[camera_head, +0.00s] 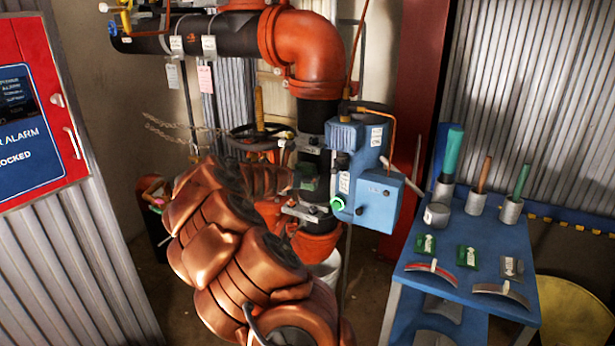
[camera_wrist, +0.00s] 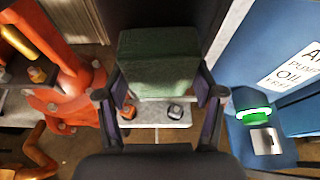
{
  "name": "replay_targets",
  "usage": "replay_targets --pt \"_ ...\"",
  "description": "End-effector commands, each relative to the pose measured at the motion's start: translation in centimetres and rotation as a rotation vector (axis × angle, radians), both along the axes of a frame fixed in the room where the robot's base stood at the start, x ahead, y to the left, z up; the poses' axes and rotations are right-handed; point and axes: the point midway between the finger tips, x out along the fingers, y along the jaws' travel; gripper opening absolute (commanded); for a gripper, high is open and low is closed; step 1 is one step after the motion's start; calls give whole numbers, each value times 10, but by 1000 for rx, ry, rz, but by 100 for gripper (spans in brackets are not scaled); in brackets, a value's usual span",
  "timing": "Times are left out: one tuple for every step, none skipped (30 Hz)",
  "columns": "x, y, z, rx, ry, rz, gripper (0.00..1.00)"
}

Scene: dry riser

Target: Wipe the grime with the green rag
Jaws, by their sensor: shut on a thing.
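The green rag (camera_wrist: 158,62) is a folded dull-green block held between the two fingers of my gripper (camera_wrist: 160,100) in the wrist view. In the head view the rag shows as a small dark green patch (camera_head: 308,183) in front of the black vertical pipe. My copper-coloured arm covers much of the space before the pipe. In the wrist view a pale plate (camera_wrist: 155,137) with two small fittings lies beyond the fingers, partly behind the rag. I cannot make out any grime for sure.
A blue box (camera_head: 377,200) with a green-lit button (camera_head: 337,205) sits close right of my gripper. Orange pipework (camera_head: 305,50) rises above. A blue cart (camera_head: 455,290) with cups and small tools stands at the right. A red alarm panel (camera_head: 40,110) is at the left.

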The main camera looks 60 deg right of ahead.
Motion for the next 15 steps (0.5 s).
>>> replay_targets --pt "6 0 2 0 0 6 40" --pt "8 0 2 0 0 6 40" --pt "11 0 2 0 0 6 40" --pt "13 0 3 0 0 6 40" --pt "15 0 3 0 0 6 40" --pt "17 -1 3 0 0 5 40" --pt "19 0 2 0 -1 5 40" --pt "20 -1 2 0 -1 4 40" --pt "21 -1 2 0 -1 4 40" --pt "22 -1 2 -1 -1 4 40" --pt "22 0 2 -1 0 3 39" --pt "22 0 2 -1 0 3 39" --pt "22 1 3 -1 0 3 39" --pt "22 1 3 -1 0 5 39" --pt "22 2 3 -1 2 4 39"
